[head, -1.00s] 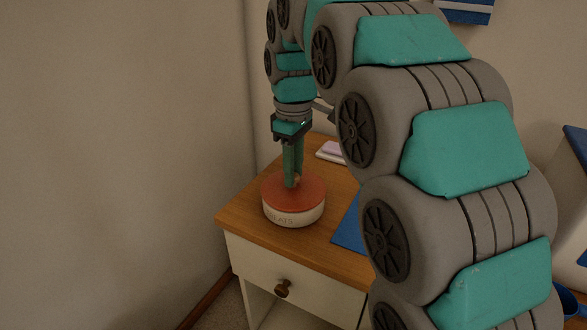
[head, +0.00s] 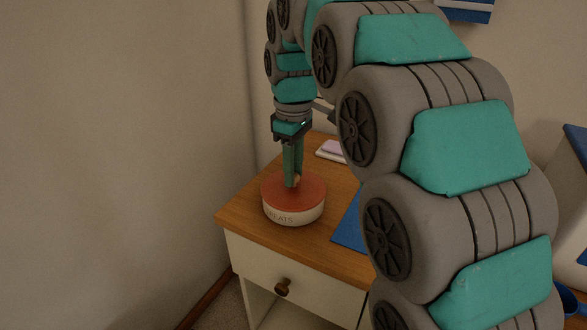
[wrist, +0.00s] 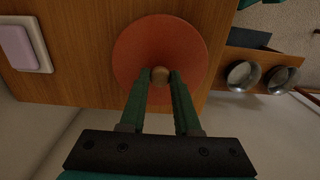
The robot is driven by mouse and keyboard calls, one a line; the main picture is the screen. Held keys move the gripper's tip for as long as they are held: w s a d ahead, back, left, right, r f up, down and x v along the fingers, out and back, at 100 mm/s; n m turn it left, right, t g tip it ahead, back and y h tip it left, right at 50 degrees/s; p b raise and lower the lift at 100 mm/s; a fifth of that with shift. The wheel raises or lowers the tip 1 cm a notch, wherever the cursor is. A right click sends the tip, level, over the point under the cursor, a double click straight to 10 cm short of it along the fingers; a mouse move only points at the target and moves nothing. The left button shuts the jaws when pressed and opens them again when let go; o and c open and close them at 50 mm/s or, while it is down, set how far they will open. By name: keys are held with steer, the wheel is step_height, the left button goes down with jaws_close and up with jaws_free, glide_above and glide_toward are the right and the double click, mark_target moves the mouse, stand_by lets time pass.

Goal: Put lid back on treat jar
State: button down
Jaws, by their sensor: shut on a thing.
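The treat jar (head: 293,213) is a low white round jar with lettering on its side, standing on the wooden top of a small cabinet. The orange-red lid (head: 308,187) lies over its top and looks level; no gap shows between them. In the wrist view the lid (wrist: 150,45) is a disc with a small round wooden knob (wrist: 160,75). My gripper (head: 293,184) points straight down and is shut on the knob, with a green finger on each side. In the wrist view the gripper (wrist: 160,78) hides little of the lid, and the jar below is hidden.
The cabinet top (head: 252,212) has bare wood around the jar. A pinkish block on a white base (head: 332,150) lies behind it, and a blue flat thing (head: 349,228) lies to the right. Two metal bowls (wrist: 243,75) show in the wrist view. The wall is close on the left.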

stand_by(0.4)
steer(key=shift+c, duration=0.3)
jaws_free()
stand_by(0.4)
steer(key=shift+r+p, duration=1.25)
steer(key=shift+r, duration=2.25)
jaws_close()
